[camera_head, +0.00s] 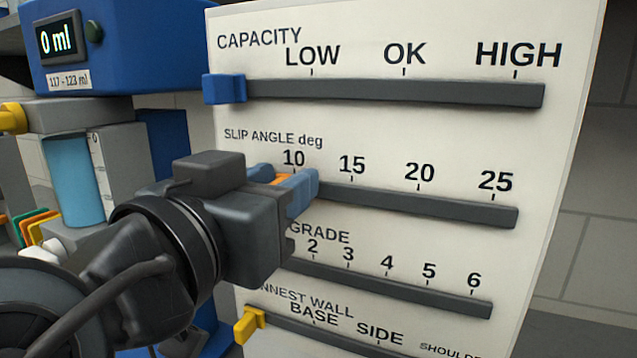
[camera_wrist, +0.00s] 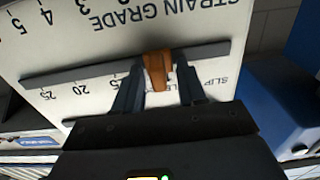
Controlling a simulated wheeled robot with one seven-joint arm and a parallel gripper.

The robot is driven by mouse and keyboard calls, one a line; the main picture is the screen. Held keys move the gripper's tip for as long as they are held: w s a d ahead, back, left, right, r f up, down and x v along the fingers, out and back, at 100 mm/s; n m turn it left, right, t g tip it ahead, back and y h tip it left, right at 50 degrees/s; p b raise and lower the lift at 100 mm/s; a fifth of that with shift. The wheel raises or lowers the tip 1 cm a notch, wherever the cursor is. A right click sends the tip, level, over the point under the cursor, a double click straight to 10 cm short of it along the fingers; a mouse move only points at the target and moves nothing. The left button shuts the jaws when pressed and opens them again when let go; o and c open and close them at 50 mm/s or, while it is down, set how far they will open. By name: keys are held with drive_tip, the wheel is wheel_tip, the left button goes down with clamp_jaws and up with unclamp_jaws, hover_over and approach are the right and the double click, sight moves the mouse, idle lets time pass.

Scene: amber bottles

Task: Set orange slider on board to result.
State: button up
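The white board (camera_head: 400,140) carries several labelled slots with sliders. The orange slider (camera_head: 281,179) sits on the SLIP ANGLE deg track (camera_head: 420,202), at its left end by the 10 mark. My gripper (camera_head: 291,184) reaches the board there, its blue fingers on either side of the slider and partly covering it. In the wrist view the orange slider (camera_wrist: 157,66) stands between the two fingers (camera_wrist: 158,85). A sliver of white board shows between the slider and the right finger, so the fingers look open around it.
The blue slider (camera_head: 224,88) is at the left end of the CAPACITY track. The yellow slider (camera_head: 250,324) is at the left of the lowest track. The left of the grade track is hidden behind my gripper. A blue machine (camera_head: 120,45) reads 0 ml.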

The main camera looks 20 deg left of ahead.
drive_tip(key=s+a+b, duration=0.1)
drive_tip(key=s+b, duration=0.1)
drive_tip(key=s, duration=0.5)
drive_tip(key=shift+s, duration=0.35)
drive_tip(key=shift+s, duration=0.15)
